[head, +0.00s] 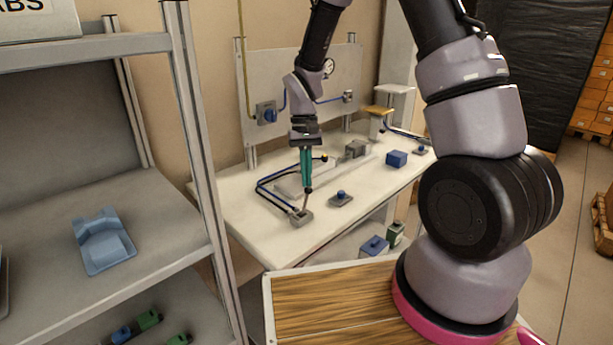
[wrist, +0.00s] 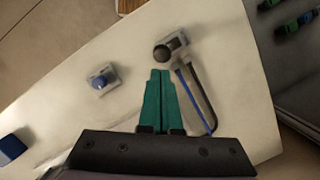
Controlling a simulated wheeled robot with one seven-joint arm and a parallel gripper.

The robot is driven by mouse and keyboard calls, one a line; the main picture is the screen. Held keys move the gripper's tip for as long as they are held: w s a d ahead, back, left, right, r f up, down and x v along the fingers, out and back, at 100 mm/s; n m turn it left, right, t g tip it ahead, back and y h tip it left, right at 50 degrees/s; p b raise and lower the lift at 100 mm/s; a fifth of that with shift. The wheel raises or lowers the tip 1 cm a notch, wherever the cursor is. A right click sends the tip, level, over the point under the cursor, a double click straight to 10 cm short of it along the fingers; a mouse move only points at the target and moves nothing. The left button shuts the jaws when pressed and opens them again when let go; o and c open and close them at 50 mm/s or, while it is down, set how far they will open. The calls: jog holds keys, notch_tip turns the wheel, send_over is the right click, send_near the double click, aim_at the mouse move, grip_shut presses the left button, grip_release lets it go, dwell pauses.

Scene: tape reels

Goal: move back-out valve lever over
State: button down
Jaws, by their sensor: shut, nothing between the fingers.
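The valve lever stands on a small grey block (head: 300,217) at the near left part of the white table, with a thin stem leaning slightly right. Its dark round knob (wrist: 164,53) shows in the wrist view beside the grey block. My gripper (head: 308,186) points down with its teal fingers shut and empty, right at the top of the lever in the head view. In the wrist view my fingertips (wrist: 160,72) are close to the knob, with a small gap in the picture. Whether they touch it is unclear.
A blue button on a grey base (head: 341,198) sits right of the lever; it also shows in the wrist view (wrist: 101,79). Blue and black hoses (head: 268,187) run left of the lever. A blue block (head: 396,158) lies farther right. A metal shelf (head: 185,140) stands left.

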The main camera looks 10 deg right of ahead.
jog(key=shift+a, duration=0.1)
jog(key=shift+s+a+r+h, duration=0.15)
jog(key=shift+s+h, duration=0.05)
jog(key=shift+h, duration=0.1)
